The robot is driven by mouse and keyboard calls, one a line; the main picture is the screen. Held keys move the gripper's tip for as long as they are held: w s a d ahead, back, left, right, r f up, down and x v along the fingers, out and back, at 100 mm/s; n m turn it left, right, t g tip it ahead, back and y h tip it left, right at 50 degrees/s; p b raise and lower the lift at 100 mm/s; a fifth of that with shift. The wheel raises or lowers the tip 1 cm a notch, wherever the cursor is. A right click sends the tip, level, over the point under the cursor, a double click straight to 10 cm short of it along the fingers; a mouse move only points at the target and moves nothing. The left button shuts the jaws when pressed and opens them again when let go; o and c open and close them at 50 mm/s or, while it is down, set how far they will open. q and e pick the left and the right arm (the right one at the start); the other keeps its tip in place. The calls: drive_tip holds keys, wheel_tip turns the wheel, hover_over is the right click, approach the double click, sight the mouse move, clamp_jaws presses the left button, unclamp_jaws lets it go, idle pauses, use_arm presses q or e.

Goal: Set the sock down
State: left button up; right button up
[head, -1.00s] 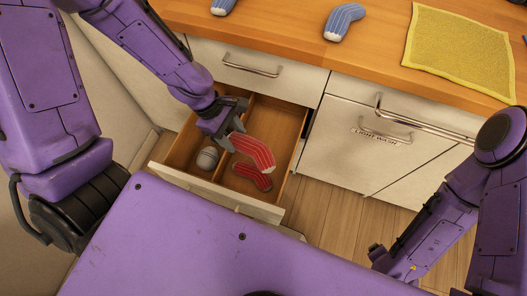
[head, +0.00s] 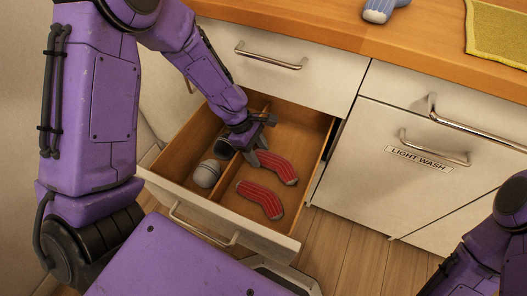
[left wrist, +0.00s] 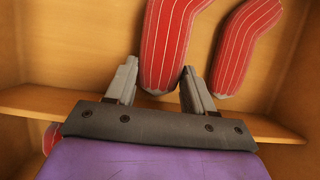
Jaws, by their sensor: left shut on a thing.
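A red sock with pale stripes and a grey end (head: 277,167) is in my left gripper (head: 258,143), low inside the right compartment of the open drawer (head: 228,219). In the left wrist view the fingers (left wrist: 158,92) stand on either side of this sock's grey end (left wrist: 167,45). I cannot tell whether the sock touches the drawer floor. A second red striped sock (head: 261,198) lies on that floor, nearer the drawer front. It also shows in the left wrist view (left wrist: 246,42). My right arm shows at the lower right, its gripper out of frame.
A wooden divider splits the drawer. A grey rounded bundle (head: 206,174) and a dark one (head: 222,148) lie in the left compartment. The counter (head: 300,22) above holds a blue sock (head: 380,10) and a yellow cloth (head: 498,35). A "LIGHT WASH" door (head: 418,158) is at the right.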

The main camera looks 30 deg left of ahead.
use_arm(q)
drive_tip(key=w+f, duration=0.1)
drive_tip(key=w, duration=0.1)
drive_tip(key=w+f+b, duration=0.1)
drive_tip(key=shift+w+a+f, duration=0.1)
drive_tip(key=shift+w+f, duration=0.25)
drive_tip(key=shift+s+r, duration=0.1)
drive_tip(key=shift+r, duration=0.05)
drive_tip(key=o, duration=1)
drive_tip(key=p+v, duration=0.4)
drive_tip(key=v, duration=0.7)
drive_tip(key=shift+r, duration=0.25)
drive_tip(key=shift+a+r, duration=0.2)
